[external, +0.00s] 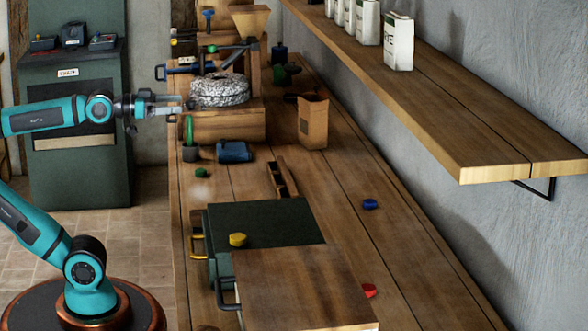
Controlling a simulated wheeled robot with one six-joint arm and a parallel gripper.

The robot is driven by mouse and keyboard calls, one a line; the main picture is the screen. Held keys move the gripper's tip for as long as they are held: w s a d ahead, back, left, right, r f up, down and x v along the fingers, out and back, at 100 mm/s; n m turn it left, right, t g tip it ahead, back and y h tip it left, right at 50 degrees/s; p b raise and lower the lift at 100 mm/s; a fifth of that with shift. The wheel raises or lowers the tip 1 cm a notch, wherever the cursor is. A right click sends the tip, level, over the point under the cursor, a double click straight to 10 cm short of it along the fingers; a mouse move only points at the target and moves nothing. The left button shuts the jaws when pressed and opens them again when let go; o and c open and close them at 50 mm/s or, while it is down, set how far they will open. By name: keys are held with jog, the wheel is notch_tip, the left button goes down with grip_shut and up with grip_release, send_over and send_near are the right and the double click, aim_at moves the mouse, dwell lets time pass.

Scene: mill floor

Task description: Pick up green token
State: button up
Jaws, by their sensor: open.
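A small green token (201,173) lies on the wooden bench near its left edge, in front of a small potted green plant (189,132). My gripper (178,104) is at the end of the teal arm, which reaches in from the left. It points right, above the bench's left edge, higher in the picture than the token and apart from it. Its jaws are open, and I see nothing between them.
A yellow token (237,240) sits on a dark green box (285,228). Blue (370,204) and red (369,290) tokens lie farther right. A shelf (450,120) overhangs the bench's right side.

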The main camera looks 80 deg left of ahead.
jog(key=c, duration=0.5)
jog(key=shift+c, duration=0.2)
jog(key=n+g, duration=0.1)
jog(key=g, duration=1.6)
send_over(201, 170)
notch_tip(201, 170, down, 6)
notch_tip(201, 170, down, 18)
jog(key=shift+r, duration=0.2)
